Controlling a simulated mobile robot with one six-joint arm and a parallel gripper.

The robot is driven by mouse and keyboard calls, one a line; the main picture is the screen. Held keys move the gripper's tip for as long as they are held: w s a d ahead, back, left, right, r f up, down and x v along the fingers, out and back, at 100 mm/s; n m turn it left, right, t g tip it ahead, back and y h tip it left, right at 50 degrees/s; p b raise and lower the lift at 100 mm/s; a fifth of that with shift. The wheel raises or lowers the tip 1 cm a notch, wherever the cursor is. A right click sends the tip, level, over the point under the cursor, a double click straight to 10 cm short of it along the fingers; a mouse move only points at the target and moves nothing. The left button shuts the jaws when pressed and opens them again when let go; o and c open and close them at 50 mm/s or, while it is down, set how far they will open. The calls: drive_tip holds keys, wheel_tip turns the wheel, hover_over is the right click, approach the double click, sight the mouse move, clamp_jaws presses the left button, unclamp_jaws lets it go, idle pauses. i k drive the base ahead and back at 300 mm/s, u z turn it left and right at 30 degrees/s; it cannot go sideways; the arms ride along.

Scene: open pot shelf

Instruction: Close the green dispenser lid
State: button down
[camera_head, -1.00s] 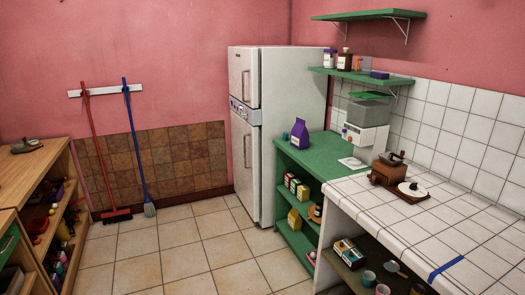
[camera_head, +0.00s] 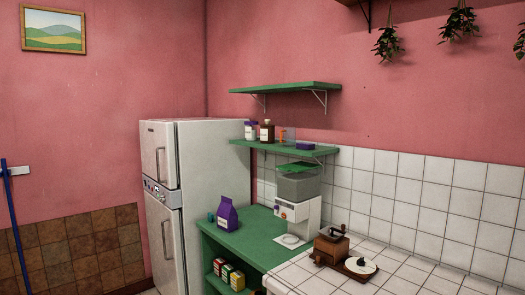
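The dispenser (camera_head: 298,212) is a white base with a clear grey container (camera_head: 298,187) on top. It stands on the green counter against the tiled wall, below the green shelves. Its green lid (camera_head: 297,167) is at the top of the container and looks slightly tilted. The view is too small to tell how far open it is. My gripper is not in view.
A green shelf (camera_head: 285,147) with bottles hangs close above and behind the lid. A purple carton (camera_head: 227,214) stands left on the green counter (camera_head: 245,243). A coffee grinder (camera_head: 331,246) is at front right on the tiled counter. The fridge (camera_head: 195,200) is left.

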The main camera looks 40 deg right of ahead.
sight(299, 166)
drive_tip(key=u, duration=0.35)
drive_tip(key=i, duration=0.9)
drive_tip(key=u, duration=0.25)
